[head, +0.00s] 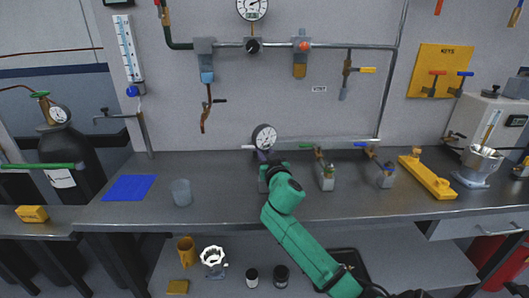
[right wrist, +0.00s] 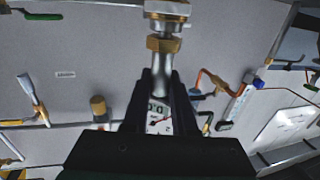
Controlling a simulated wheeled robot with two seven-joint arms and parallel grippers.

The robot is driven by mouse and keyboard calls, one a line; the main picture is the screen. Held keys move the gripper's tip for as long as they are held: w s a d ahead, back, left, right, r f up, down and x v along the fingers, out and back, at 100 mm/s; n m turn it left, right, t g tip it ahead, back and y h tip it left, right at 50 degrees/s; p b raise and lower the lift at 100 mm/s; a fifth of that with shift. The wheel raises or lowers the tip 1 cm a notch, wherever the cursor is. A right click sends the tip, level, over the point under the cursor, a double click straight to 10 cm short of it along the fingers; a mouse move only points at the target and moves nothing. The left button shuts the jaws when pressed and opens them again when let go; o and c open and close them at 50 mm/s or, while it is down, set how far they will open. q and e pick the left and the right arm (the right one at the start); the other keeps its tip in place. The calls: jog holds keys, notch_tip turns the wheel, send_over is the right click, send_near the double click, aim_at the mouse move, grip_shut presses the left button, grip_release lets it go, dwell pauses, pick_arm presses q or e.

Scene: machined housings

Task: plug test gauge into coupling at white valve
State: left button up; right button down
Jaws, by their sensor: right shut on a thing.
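The test gauge (head: 264,137) has a round white dial and stands in front of the lower wall pipe. My right gripper (head: 264,163) is shut on it just below the dial. The white valve lever (head: 248,147) shows just left of the gauge; its body is mostly hidden by my arm. In the right wrist view, my right gripper (right wrist: 160,100) holds a steel stem (right wrist: 166,75) with a brass nut (right wrist: 164,44). A steel and brass fitting (right wrist: 167,9) is in line beyond the nut. Whether they are fully joined cannot be told. My left gripper is not in view.
A green-lever valve (head: 307,147) and a blue-lever valve (head: 367,147) stand to the right, with grey blocks below. A yellow bar (head: 427,178) lies farther right.

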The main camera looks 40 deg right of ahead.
jog(key=shift+f, duration=0.25)
jog(key=c, duration=0.6)
grip_release()
jog(key=shift+c, duration=0.2)
jog(key=b+v, duration=0.2)
jog(key=v, duration=1.2)
jog(key=shift+s+a, duration=0.15)
jog(key=shift+s, duration=0.1)
jog(key=shift+r, duration=0.1)
